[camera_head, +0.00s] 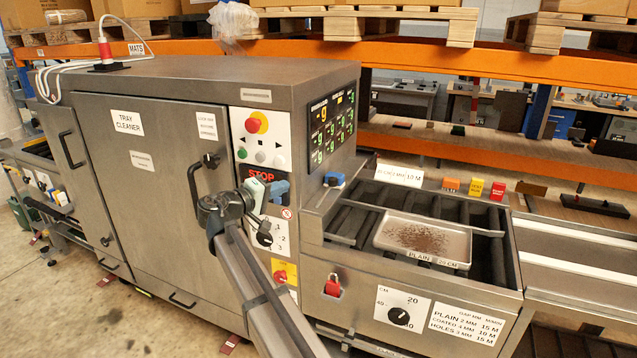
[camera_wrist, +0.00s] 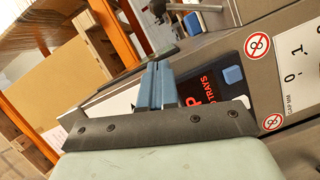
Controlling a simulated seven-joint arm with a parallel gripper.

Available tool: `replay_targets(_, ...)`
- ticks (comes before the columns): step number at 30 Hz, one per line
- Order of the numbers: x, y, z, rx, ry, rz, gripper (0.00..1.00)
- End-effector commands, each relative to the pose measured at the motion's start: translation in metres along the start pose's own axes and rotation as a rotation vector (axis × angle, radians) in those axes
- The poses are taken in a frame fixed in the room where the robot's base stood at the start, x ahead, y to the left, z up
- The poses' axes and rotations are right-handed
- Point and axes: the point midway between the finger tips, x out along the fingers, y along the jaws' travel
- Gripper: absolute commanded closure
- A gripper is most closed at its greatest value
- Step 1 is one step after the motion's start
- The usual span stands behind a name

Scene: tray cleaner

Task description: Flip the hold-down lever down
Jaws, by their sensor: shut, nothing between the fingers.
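A small blue handle (camera_head: 335,179) on a grey mount sits at the infeed end of the roller bed, beside the machine's right side. It looks like the hold-down lever, but its exact position is too small to tell. My gripper (camera_head: 283,188) is in front of the machine's STOP panel, left of the blue handle and apart from it. In the wrist view the blue-grey fingers (camera_wrist: 157,75) are together with nothing held. They cover part of the black panel (camera_wrist: 207,90) with red lettering and a blue square.
A metal tray (camera_head: 428,238) with brown crumbs lies on the rollers. The control box (camera_head: 331,125) stands above the blue handle. An orange shelf beam (camera_head: 480,60) runs behind.

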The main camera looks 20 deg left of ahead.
Motion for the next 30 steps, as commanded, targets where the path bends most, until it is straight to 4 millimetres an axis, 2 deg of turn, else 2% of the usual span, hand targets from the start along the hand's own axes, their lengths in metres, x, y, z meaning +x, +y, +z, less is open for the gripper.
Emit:
replay_targets(9, 0.001, -0.001, 0.000, 0.001, 0.000, -0.002, 1.00)
replay_targets(14, 0.012, -0.001, 0.000, 0.001, -0.001, -0.003, 1.00)
replay_targets(30, 0.102, -0.001, -0.001, 0.000, -0.001, -0.002, 1.00)
